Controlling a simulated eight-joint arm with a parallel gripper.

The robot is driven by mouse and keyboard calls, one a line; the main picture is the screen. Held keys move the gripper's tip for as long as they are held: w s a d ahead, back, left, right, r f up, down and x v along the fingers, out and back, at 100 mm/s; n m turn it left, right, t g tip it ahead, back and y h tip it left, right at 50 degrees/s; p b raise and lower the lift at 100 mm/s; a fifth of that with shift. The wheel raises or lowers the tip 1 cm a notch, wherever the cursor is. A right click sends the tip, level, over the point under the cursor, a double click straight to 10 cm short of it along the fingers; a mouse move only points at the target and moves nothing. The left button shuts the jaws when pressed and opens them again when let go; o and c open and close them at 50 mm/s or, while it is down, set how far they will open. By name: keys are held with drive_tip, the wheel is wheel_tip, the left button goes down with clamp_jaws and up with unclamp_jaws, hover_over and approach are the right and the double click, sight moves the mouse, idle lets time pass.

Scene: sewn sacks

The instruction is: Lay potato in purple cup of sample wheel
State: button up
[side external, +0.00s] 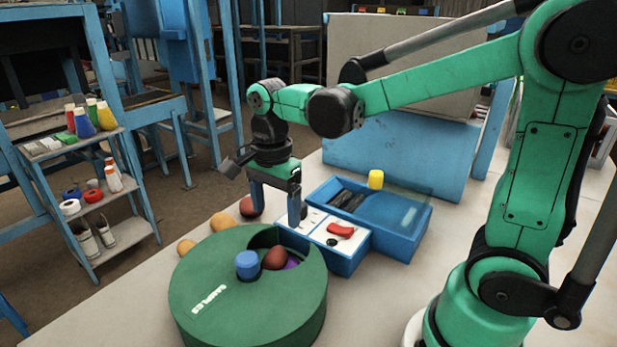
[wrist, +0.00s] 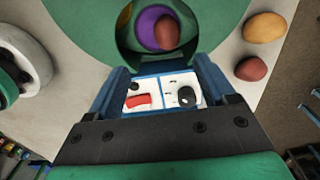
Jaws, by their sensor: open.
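The green sample wheel (side external: 250,315) is a round drum with a cut-out opening in its top. In the opening the purple cup (side external: 292,262) shows partly; it also shows in the wrist view (wrist: 149,20). A reddish-brown potato (side external: 275,258) lies in or on the purple cup, and in the wrist view (wrist: 166,33) it sits over the cup's right part. My gripper (side external: 276,215) is open and empty, above and behind the wheel's opening, apart from the potato. In the wrist view (wrist: 162,72) nothing is between its fingers but the panel beyond.
A blue knob (side external: 248,265) stands up on the wheel. Close by the gripper is a control box with a red switch (side external: 341,230). A blue bin (side external: 400,238) and a yellow cylinder (side external: 376,179) lie beyond. Loose potatoes (side external: 222,222) lie behind the wheel.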

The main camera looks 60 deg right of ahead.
drive_tip(key=s+n+t, duration=0.1)
drive_tip(key=n+t, duration=0.1)
drive_tip(key=n, duration=0.4)
drive_tip(key=s+r+n+t, duration=0.1)
drive_tip(key=n+t, duration=0.1)
drive_tip(key=n, duration=0.4)
drive_tip(key=s+n+t, duration=0.2)
drive_tip(key=n+t, duration=0.1)
drive_tip(key=n, duration=0.2)
drive_tip(key=shift+a+r+n, duration=0.15)
drive_tip(key=shift+a+n, duration=0.05)
drive_tip(key=shift+n, duration=0.2)
